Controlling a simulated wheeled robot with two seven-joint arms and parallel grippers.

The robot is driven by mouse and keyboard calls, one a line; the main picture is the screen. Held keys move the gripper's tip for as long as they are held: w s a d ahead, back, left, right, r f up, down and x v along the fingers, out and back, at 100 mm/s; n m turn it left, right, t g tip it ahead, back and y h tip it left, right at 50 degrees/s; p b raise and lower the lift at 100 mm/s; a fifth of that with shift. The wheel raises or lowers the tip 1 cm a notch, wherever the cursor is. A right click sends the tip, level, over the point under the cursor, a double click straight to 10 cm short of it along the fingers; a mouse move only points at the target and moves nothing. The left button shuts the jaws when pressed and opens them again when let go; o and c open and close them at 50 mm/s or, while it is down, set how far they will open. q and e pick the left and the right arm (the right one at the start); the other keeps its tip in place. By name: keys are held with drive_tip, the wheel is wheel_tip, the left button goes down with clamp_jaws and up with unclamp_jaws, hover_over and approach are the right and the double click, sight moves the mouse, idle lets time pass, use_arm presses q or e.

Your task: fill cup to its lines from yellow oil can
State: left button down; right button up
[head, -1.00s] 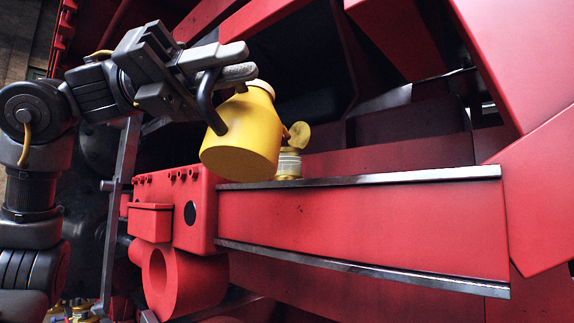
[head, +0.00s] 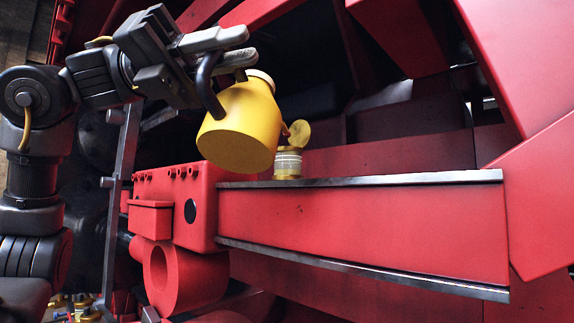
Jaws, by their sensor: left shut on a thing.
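The yellow oil can (head: 240,124) hangs tilted in the middle of the head view. It has a pale cap at its upper right and a dark handle. My left gripper (head: 232,58) is shut on the can's handle. The cup (head: 288,163) is a small glass-sided cup with pale lines and a brass base. It stands on the upper edge of the red beam, just right of the can. Its round yellow lid (head: 297,132) is tipped up. The can's spout tip shows close to the lid; the level inside the cup is too small to tell. My right gripper is not in view.
The red beam (head: 360,217) with bare metal edges runs across the middle. A red block with a round hole (head: 192,211) and a red cylinder (head: 185,278) lie below the can. Red slanted plates (head: 543,190) close off the right side. Small brass-coloured parts (head: 84,307) sit at the lower left.

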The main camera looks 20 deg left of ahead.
use_arm(q)
drive_tip(key=shift+r, duration=0.35)
drive_tip(key=shift+w+r+n, duration=0.1)
drive_tip(key=shift+r+n, duration=0.3)
drive_tip(key=shift+r, duration=0.1)
drive_tip(key=shift+w+r, duration=0.1)
drive_tip(key=shift+r, duration=0.05)
idle(5.2)
drive_tip(key=shift+w+r, duration=0.1)
drive_tip(key=shift+r, duration=0.35)
idle(1.4)
